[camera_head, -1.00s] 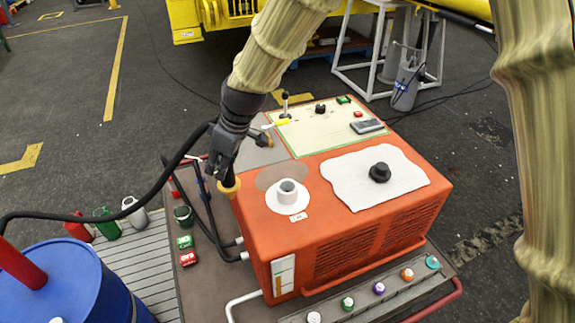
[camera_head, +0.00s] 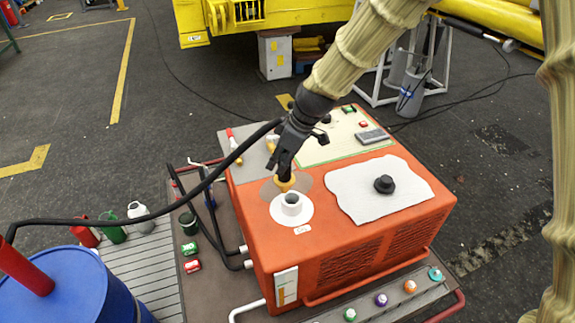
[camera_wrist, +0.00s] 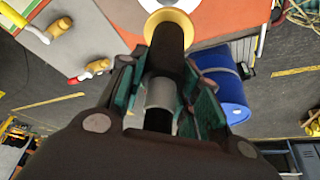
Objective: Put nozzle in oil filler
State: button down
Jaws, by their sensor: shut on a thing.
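The oil filler (camera_head: 291,205) is a short white open neck on a white disc, on the orange machine's top near its left front. My gripper (camera_head: 283,165) is shut on the nozzle, just behind and above the filler. The nozzle's yellow collar (camera_head: 284,185) shows below my fingers, next to the filler neck; its tip is hidden behind the neck in the head view. In the wrist view my gripper (camera_wrist: 165,95) has its fingers around the dark nozzle (camera_wrist: 168,50), with a grey band between them. There the yellow collar (camera_wrist: 174,15) is at the top. A black hose trails left from my gripper.
The orange machine (camera_head: 340,262) has a black cap (camera_head: 384,184) on a white patch right of the filler. A blue barrel (camera_head: 75,290) stands at lower left, with several cans and bottles near it. Black pipes (camera_head: 212,225) rise along the machine's left side.

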aim_at(288, 171)
jog(key=shift+w+d+f, duration=0.15)
jog(key=shift+w+d, duration=0.15)
jog(key=shift+d, duration=0.2)
jog(key=shift+w+d+f, duration=0.15)
jog(key=shift+w+d, duration=0.15)
jog(key=shift+d, duration=0.15)
jog(key=shift+s+f+p, duration=0.2)
jog(key=shift+f+p, duration=0.15)
notch_tip(288, 171, down, 3)
jog(key=shift+w+r+p, duration=0.15)
jog(key=shift+r+p, duration=0.05)
jog(key=shift+p, duration=0.15)
jog(key=shift+f+b, duration=0.3)
jog(key=shift+f, duration=0.3)
jog(key=c, duration=1)
grip_release()
jog(key=shift+c, duration=0.2)
